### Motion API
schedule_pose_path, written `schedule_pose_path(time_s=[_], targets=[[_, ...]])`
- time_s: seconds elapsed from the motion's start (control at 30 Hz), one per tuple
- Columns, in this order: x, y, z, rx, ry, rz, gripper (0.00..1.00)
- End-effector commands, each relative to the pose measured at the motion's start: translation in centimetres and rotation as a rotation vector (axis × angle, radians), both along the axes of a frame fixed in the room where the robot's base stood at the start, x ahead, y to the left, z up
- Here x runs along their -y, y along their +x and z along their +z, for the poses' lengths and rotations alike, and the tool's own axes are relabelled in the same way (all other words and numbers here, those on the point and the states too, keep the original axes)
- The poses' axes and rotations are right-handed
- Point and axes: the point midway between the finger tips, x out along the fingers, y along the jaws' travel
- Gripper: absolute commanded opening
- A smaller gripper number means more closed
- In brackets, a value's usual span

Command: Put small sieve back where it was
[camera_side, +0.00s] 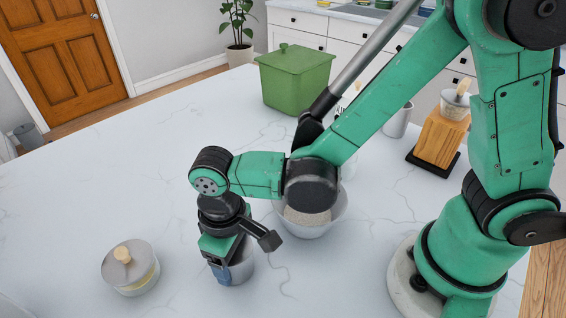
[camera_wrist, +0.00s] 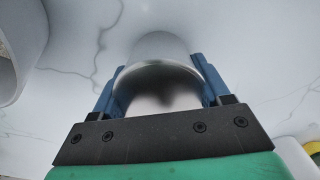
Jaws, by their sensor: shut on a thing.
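A plain metal cylinder, which I take to be the small sieve (camera_side: 243,265), is at the front of the white marble counter in the side view. My gripper (camera_side: 222,272) points down over it and is shut on it, with blue fingers on either side. In the wrist view the fingers of my gripper (camera_wrist: 160,88) flank the shiny body of the small sieve (camera_wrist: 158,48). It looks upright. My gripper hides part of it, and I cannot tell whether its base touches the counter.
A bowl (camera_side: 338,213) of pale powder stands just right of my gripper. A lidded jar (camera_side: 131,270) is to the left. Behind are a green lidded box (camera_side: 295,77), a metal cup (camera_side: 397,122) and a wooden block (camera_side: 438,138) bearing a small pot. The left counter is clear.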

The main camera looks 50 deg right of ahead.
Motion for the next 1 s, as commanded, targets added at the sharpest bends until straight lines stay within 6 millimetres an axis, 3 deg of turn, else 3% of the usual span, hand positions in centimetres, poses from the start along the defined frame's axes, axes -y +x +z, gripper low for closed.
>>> schedule_pose_path(time_s=[0.37,0.4,0.5,0.8,1.0], targets=[[0.0,0.0,-0.4,0.000,0.000,0.000,0.13],[0.0,0.0,-0.4,0.000,0.000,0.000,0.78],[0.0,0.0,-0.4,0.000,0.000,0.000,1.00],[0.0,0.0,0.0,0.000,0.000,0.000,1.00],[0.0,0.0,2.4,0.000,0.000,0.000,1.00]])
